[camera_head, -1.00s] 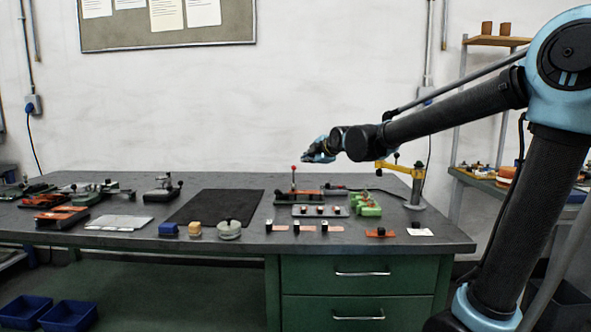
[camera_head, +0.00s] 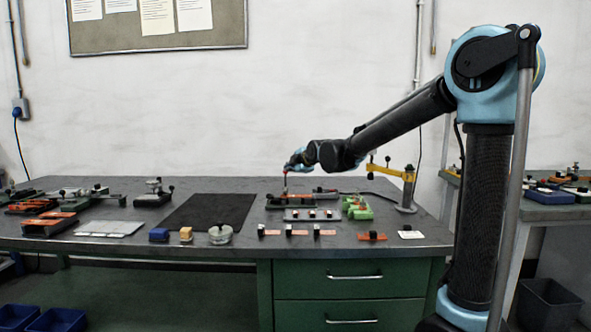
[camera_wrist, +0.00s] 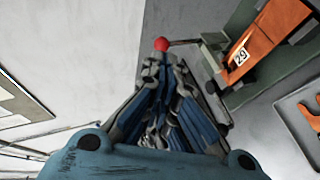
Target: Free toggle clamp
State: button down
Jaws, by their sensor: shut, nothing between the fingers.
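The toggle clamp is an orange-topped fixture with an upright lever ending in a red ball; its base (camera_head: 291,201) sits towards the back of the dark bench. In the wrist view, the red ball (camera_wrist: 161,45) is just beyond my fingertips. A thin lever (camera_wrist: 184,42) runs right from it to the orange plate (camera_wrist: 270,38), marked 29, on a dark green base. My gripper (camera_wrist: 163,64) is shut and empty, its fingertips close to the ball. In the head view, my gripper (camera_head: 290,165) is at the lever's top; contact there cannot be told.
A grey tray with dark-topped pieces (camera_head: 312,215) lies in front of the clamp. A green fixture (camera_head: 356,207) and a yellow post arm (camera_head: 407,190) stand to the right. A black mat (camera_head: 208,212) leaves free room on the left.

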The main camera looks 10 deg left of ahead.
jog(key=shift+x, duration=2.45)
jog(key=shift+a+r, duration=0.1)
jog(key=shift+a, duration=0.1)
